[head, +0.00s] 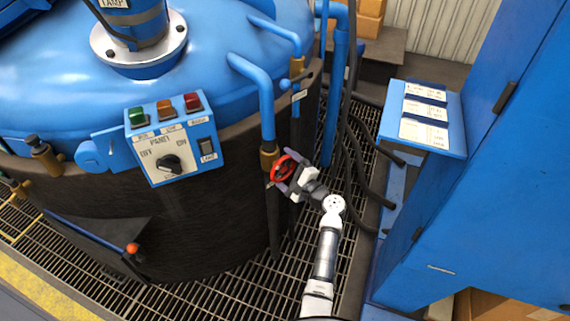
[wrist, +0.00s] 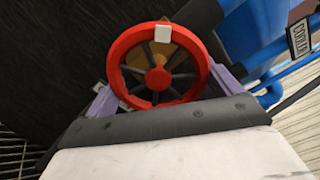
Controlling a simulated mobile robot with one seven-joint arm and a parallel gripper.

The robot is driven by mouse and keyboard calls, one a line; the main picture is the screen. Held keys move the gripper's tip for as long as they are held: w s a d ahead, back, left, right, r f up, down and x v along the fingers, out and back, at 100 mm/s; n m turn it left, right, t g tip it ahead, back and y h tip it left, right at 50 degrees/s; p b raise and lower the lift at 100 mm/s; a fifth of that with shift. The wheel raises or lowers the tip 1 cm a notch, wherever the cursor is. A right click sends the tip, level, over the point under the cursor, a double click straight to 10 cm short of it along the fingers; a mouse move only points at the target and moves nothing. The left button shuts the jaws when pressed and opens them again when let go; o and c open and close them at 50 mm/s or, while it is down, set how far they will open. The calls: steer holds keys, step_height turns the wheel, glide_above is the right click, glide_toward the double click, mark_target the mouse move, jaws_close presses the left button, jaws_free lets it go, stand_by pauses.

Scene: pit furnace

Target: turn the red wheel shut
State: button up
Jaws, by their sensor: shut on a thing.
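The red wheel (head: 283,168) sits on a brass valve fitting on a blue vertical pipe (head: 267,115) at the right side of the furnace. In the wrist view the red wheel (wrist: 158,65) faces the camera, with dark spokes, a red hub and a white mark at the top of its rim. My gripper (head: 289,178) is at the wheel, its purple fingers on either side. In the wrist view my gripper (wrist: 165,88) is shut on the wheel's rim from left and right. The fingertips are partly hidden behind the rim.
A control panel (head: 168,140) with coloured buttons and a black knob is on the furnace wall (head: 210,215). Black hoses (head: 352,150) hang close right of my gripper. A blue cabinet (head: 480,200) with a sloped shelf of papers stands at the right. Grating (head: 235,295) covers the floor.

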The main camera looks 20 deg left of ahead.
steer(key=m+p, duration=0.3)
steer(key=m, duration=0.2)
steer(key=shift+s+f, duration=0.1)
steer(key=shift+s, duration=0.05)
steer(key=shift+f+m+p, duration=0.15)
steer(key=shift+m+p, duration=0.9)
steer(key=shift+m, duration=0.65)
steer(key=shift+s, duration=0.1)
steer(key=o, duration=0.7)
steer(key=b+v, duration=0.2)
steer(key=v, duration=1.1)
steer(key=shift+s+d+b, duration=0.2)
steer(key=shift+d+b, duration=0.1)
steer(key=shift+b, duration=0.1)
